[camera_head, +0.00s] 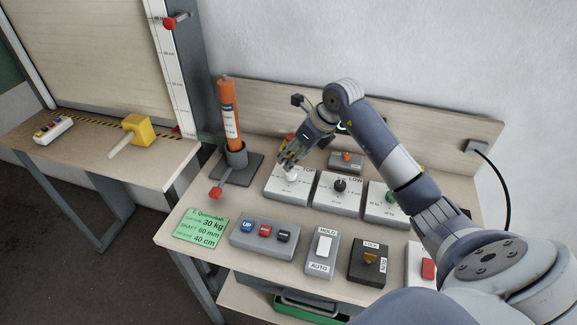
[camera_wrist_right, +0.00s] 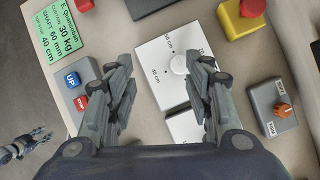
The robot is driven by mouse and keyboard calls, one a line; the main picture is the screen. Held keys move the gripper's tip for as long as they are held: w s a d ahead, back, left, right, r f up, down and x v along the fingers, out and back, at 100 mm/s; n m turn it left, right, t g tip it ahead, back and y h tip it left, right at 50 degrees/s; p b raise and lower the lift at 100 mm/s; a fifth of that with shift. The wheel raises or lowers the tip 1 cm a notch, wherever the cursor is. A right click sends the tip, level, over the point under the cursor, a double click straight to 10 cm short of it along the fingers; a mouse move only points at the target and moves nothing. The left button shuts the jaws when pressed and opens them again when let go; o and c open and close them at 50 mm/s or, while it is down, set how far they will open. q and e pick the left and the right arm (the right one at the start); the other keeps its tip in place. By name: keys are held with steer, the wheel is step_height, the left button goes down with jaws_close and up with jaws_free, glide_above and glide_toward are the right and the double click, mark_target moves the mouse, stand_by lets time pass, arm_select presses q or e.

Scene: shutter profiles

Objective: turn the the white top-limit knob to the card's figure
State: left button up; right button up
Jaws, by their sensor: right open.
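The white top-limit knob (camera_head: 291,177) stands on a pale plate (camera_head: 274,189) marked TOP. In the right wrist view the knob (camera_wrist_right: 179,64) has cm marks around it, "40 cm" among them; its pointer direction is unclear. My right gripper (camera_head: 287,156) is open above the plate. In the right wrist view its fingers (camera_wrist_right: 165,68) stand on both sides of the knob, which is nearer the right finger. The green card (camera_head: 201,229) reads 30 kg, 60 mm and 40 cm. My left gripper (camera_wrist_right: 25,143) shows small at that view's left edge, its jaws unclear.
The LOW plate with a black knob (camera_head: 340,185) is right of the TOP plate. An orange cartridge (camera_head: 229,110) stands behind left. A button box (camera_head: 264,240) and a HOLD/AUTO switch (camera_head: 324,248) are in front. An orange knob box (camera_head: 346,160) sits behind.

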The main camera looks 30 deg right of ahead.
mark_target(291, 172)
steer(key=shift+g+h, duration=0.4)
steer(key=shift+h, duration=0.1)
steer(key=w+f+p, duration=0.1)
steer(key=f, duration=0.1)
steer(key=d+f, duration=0.1)
steer(key=f, duration=0.2)
steer(key=w+f+p, duration=0.1)
steer(key=f, duration=0.2)
steer(key=shift+w+d+f+p, duration=0.2)
steer(key=shift+w+d+p, duration=0.15)
steer(key=shift+w+f, duration=0.25)
steer(key=shift+f, duration=0.45)
steer(key=c, duration=1.1)
